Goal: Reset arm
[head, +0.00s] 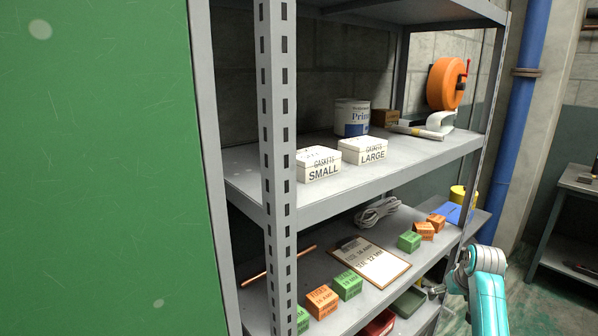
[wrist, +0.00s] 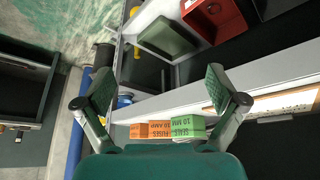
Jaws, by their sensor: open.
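My teal arm (head: 488,290) rises at the lower right of the head view, in front of the shelf's right end. My gripper (wrist: 166,88) shows in the wrist view with its two dark green fingers wide apart and nothing between them. In the head view its end (head: 436,291) is small and partly hidden beside the lower shelves. In the wrist view, a green box (wrist: 188,127) and orange boxes (wrist: 150,131) lie beyond the gripper, apart from the fingers.
The grey shelf unit holds SMALL (head: 319,164) and LARGE (head: 363,150) gasket boxes above. Below are a clipboard (head: 370,262), green and orange boxes (head: 322,301) and a cable coil (head: 377,212). A green panel (head: 100,170) fills the left. A blue pipe (head: 515,130) stands right.

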